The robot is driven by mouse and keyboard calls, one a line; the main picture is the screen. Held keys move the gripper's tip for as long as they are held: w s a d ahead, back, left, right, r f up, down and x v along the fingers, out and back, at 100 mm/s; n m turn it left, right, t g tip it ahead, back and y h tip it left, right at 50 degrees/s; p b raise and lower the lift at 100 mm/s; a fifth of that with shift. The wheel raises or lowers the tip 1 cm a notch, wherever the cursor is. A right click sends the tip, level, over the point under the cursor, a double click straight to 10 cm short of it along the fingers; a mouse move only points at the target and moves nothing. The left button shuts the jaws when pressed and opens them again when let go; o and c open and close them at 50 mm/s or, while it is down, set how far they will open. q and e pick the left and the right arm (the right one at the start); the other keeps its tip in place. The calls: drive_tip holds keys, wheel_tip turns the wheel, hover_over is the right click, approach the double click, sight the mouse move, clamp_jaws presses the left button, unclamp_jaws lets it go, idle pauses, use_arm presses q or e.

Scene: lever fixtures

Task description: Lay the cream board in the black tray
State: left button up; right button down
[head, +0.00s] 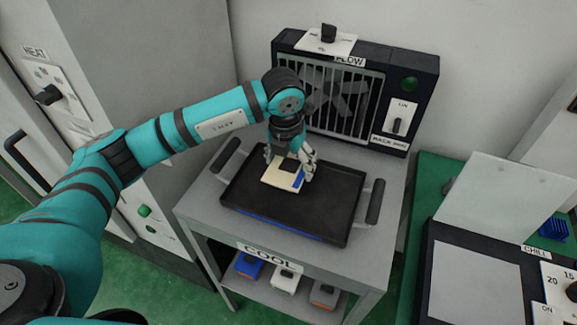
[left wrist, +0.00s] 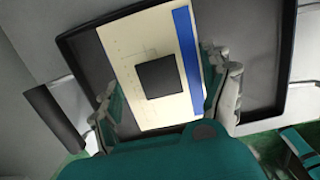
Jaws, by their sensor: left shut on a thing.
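The cream board (head: 275,181) has a black square and a blue strip along one edge; it also shows in the left wrist view (left wrist: 125,60). It is over the black tray (head: 323,218), well inside its rim, near the back left part. I cannot tell whether it touches the tray floor. My left gripper (head: 290,168) points down from above and is shut on the board, its fingers at two opposite sides in the left wrist view (left wrist: 165,95). The tray also shows in the left wrist view (left wrist: 263,60). My right gripper is not in view.
A blower unit (head: 405,75) stands behind. A HEAT cabinet (head: 60,90) is left, a CHILL unit with raised lid (head: 500,205) right. The tray's front is clear.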

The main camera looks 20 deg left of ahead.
sight(288, 163)
use_arm(q)
drive_tip(key=f, duration=0.1)
drive_tip(key=f+p, duration=0.1)
drive_tip(key=shift+w+a+f, duration=0.3)
drive_tip(key=shift+w+f, duration=0.05)
drive_tip(key=shift+f, duration=0.6)
drive_tip(key=o, duration=1.2)
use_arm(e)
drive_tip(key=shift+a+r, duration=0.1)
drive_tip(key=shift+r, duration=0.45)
